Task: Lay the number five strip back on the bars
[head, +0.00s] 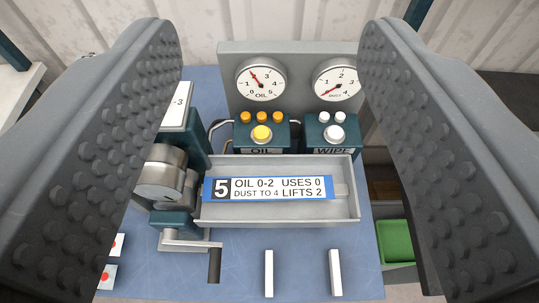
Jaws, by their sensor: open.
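The number five strip (268,188) is a blue-edged label strip reading "5, OIL 0-2, USES 0, DUST TO 4, LIFTS 2". It lies in a shallow grey tray (280,217), tilted slightly, its right end near the tray's right wall. My gripper (270,165) is open, with its two studded dark fingers at the left and right of the picture and the tray showing between them. Nothing is held. Two white upright bars stand on the blue table in front of the tray, the left bar (269,273) and the right bar (335,272).
A grey panel behind carries an OIL dial (261,79) and a DUST dial (337,81). Below them are the OIL box (262,134) and WIPE box (333,134) with buttons. A roller with a crank (214,262) stands left of the tray. A green bin (396,241) is at right.

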